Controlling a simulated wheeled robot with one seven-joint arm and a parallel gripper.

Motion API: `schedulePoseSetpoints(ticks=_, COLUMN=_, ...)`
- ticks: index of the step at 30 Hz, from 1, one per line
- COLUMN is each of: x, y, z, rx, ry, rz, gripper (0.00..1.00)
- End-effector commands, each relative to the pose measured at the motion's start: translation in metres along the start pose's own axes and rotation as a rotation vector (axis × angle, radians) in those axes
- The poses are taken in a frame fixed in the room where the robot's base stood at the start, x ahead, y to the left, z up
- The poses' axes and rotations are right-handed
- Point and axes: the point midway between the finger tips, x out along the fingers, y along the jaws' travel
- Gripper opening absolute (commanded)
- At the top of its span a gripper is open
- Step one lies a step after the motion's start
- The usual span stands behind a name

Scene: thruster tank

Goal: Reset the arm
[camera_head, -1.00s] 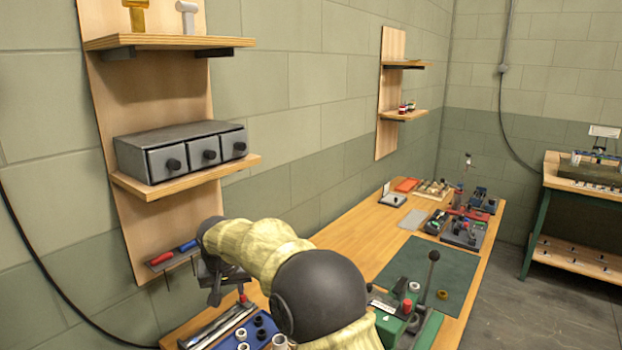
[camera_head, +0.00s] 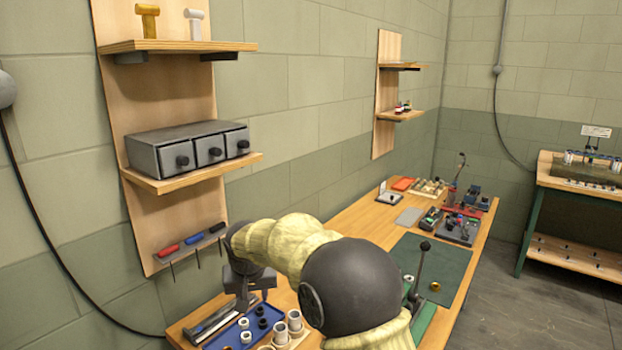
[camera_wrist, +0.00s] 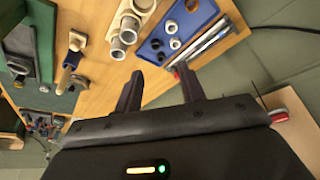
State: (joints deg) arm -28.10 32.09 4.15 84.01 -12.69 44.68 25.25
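My arm, with its pale yellow sleeve, reaches over the near end of the wooden workbench. My gripper (camera_wrist: 160,72) points down over the bench in the wrist view, its two dark fingers apart with nothing visible between them. In the head view, my gripper (camera_head: 243,304) is small and dark, above the bench next to the blue tray; its fingers are hard to make out there.
The blue tray (camera_wrist: 196,20) holds rings beside metal bars. Grey-white cylinders (camera_wrist: 128,28) stand in a wooden holder. A rack (camera_head: 193,244) with red and blue handles hangs close behind my gripper, below the drawer unit (camera_head: 187,147). The green mat (camera_head: 440,262) lies farther along the bench.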

Motion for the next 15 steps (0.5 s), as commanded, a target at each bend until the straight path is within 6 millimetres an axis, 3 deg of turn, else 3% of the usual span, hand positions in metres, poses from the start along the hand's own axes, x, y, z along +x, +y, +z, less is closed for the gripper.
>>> schedulePoseSetpoints(ticks=8, x=-0.015, y=0.068, z=0.039, rx=0.031, ry=-0.034, rz=0.017, gripper=0.39)
schedulePoseSetpoints(ticks=15, x=-0.037, y=0.147, z=0.114, rx=0.09, ry=-0.074, rz=0.035, gripper=0.39)
